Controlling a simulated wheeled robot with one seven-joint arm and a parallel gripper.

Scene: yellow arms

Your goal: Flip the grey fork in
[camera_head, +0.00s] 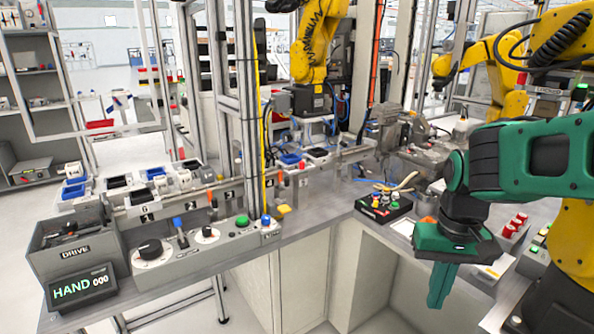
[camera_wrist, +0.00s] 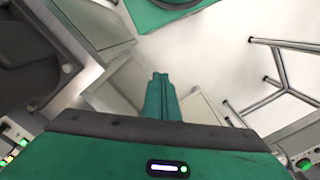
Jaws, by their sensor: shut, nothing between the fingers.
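I cannot single out a grey fork with certainty in either view. The grey control panel (camera_head: 215,252) on the left bench carries a blue-tipped lever (camera_head: 180,232), a black knob (camera_head: 148,249) and green and blue buttons. Behind it, the numbered conveyor line has small upright parts with orange and red tips, too small to make out well. My green gripper (camera_head: 439,288) points down at the right, in front of the right bench and far from the panel. Its fingers are together and empty. In the wrist view the shut fingers (camera_wrist: 160,82) point over the floor, touching nothing.
A display reading HAND 000 (camera_head: 83,286) and a grey DRIVE bin (camera_head: 75,245) stand at the bench's left end. A black button box (camera_head: 383,207) sits near the bench corner. Yellow arms (camera_head: 562,45) stand at the right.

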